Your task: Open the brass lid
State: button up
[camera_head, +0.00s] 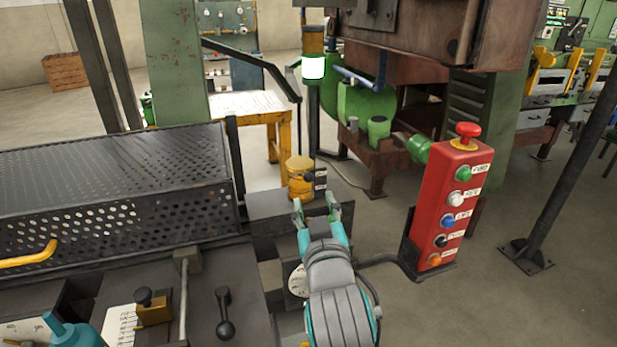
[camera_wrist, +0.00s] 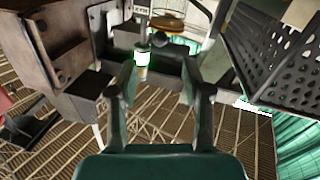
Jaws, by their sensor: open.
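The brass lid (camera_head: 299,163) is the round yellow top of a small brass pot (camera_head: 300,183) on a dark machine block. The lid looks closed, seated on the pot. My gripper (camera_head: 316,208) is open and empty, a little nearer to the camera than the pot and slightly to its right, with its fingers pointing toward it. In the wrist view, a round brass-coloured part, likely the lid (camera_wrist: 168,24), shows at the top beyond my open fingers (camera_wrist: 158,82). No contact is visible.
A red button post (camera_head: 452,205) stands to the right. A perforated guard (camera_head: 120,190) with a yellow handle (camera_head: 28,256) lies to the left. A black-knobbed lever (camera_head: 225,315) stands at the front. A pole with a lit white lamp (camera_head: 313,68) rises behind the pot.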

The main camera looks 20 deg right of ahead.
aim_at(309, 180)
jog(key=w, duration=0.3)
jog(key=w+d, duration=0.1)
jog(key=w, duration=0.3)
jog(key=w+d, duration=0.1)
jog(key=w, duration=0.2)
jog(key=shift+w, duration=0.15)
grip_shut()
